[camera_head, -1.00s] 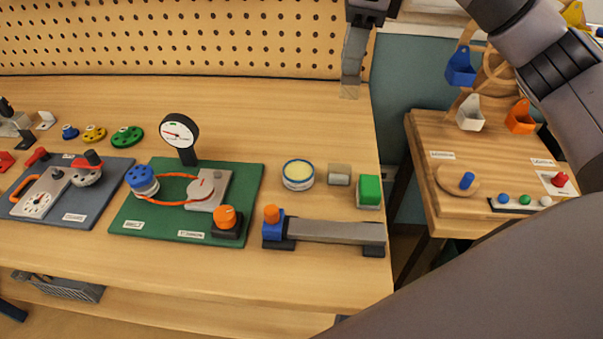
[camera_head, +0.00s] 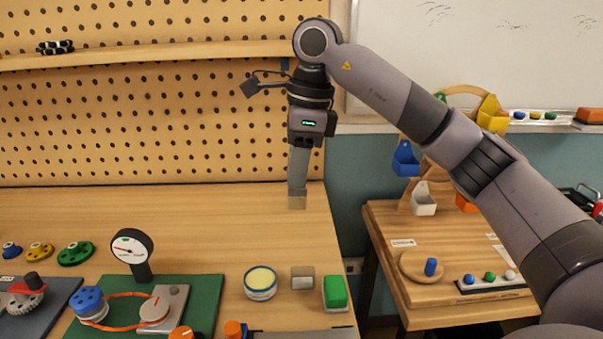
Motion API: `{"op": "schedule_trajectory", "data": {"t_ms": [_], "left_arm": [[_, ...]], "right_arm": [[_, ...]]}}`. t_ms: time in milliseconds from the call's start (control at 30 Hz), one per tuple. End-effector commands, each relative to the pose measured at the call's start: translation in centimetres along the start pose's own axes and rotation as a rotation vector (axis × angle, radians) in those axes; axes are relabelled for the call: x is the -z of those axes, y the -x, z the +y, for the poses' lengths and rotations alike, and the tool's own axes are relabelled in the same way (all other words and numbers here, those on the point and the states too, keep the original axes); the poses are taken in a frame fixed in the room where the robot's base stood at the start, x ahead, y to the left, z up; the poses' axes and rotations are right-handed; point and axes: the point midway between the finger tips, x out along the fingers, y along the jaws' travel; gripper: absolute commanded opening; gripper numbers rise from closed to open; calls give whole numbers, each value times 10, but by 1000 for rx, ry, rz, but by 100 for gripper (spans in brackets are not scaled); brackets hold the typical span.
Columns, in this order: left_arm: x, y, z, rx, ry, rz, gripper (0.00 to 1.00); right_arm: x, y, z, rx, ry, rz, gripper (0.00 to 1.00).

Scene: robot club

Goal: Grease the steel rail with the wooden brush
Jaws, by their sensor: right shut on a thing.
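My right gripper (camera_head: 298,188) hangs pointing down over the back right of the workbench. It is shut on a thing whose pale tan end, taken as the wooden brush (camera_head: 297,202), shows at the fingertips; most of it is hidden. The steel rail (camera_head: 305,335) is at the bottom edge of the picture, largely cut off, with an orange knob (camera_head: 234,329) at its left end. A round open tin of yellowish grease (camera_head: 261,281) stands on the bench below the gripper, apart from it. My left gripper is not in view.
A grey block (camera_head: 302,277) and a green-topped block (camera_head: 335,291) stand right of the tin. A dial gauge (camera_head: 132,248) and a green belt board (camera_head: 205,297) are to the left. A pegboard (camera_head: 150,130) rises behind. The bench's back middle is clear.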

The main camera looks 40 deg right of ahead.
Motion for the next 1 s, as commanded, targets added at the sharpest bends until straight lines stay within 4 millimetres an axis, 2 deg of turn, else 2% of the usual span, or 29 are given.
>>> {"op": "schedule_trajectory", "data": {"t_ms": [33, 100, 333, 500, 600, 767, 1000], "left_arm": [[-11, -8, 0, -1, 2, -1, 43], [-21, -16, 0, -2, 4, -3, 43], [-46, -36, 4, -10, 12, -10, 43], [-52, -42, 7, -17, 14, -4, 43], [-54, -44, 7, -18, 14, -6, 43], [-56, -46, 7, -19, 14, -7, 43], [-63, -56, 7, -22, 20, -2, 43]], "right_arm": [[-2, -18, 1, -2, 2, -22, 0], [-7, -36, 2, -2, 3, -65, 0], [-26, -82, 6, -1, 3, -218, 0], [-34, -98, 9, -2, -2, -289, 0], [-37, -101, 9, -1, -3, -310, 0], [-37, -107, 10, -1, -3, -315, 0], [-33, -128, 10, -1, -3, -313, 0]]}}
